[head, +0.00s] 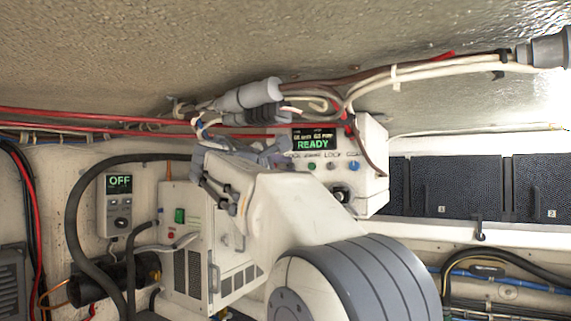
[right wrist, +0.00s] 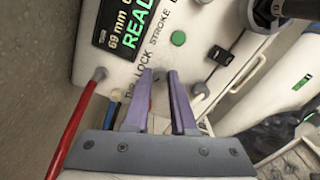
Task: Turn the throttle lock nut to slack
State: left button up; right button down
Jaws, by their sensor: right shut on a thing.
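The grey-white control box (head: 371,135) hangs under the ceiling in the middle of the head view. Its display (head: 314,139) reads READY in green. My right gripper (head: 284,154) reaches its left part and hides the panel there. In the right wrist view, the purple-grey fingers (right wrist: 160,80) are shut at the panel beside printing that reads as "THR LOCK". The throttle lock nut is mostly hidden between the fingertips, and its turned position cannot be told. My left gripper is in neither view.
A green button (right wrist: 178,38) lies beside the fingers. Red and white cables (head: 420,70) run above the box, and a red cable (right wrist: 80,115) enters it near the gripper. A white unit (head: 185,235) and an OFF controller (head: 118,205) stand left. Dark panels (head: 470,187) stand right.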

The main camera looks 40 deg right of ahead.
jog(key=n+p, duration=0.1)
jog(key=n, duration=0.3)
jog(key=shift+w+r, duration=0.1)
jog(key=shift+n+p, duration=0.55)
jog(key=shift+n, duration=0.75)
jog(key=shift+f, duration=0.2)
jog(key=c, duration=0.7)
grip_release()
jog(key=shift+r, duration=0.1)
jog(key=shift+c, duration=0.2)
jog(key=b+v, duration=0.4)
jog(key=v, duration=0.6)
jog(key=shift+a, duration=0.3)
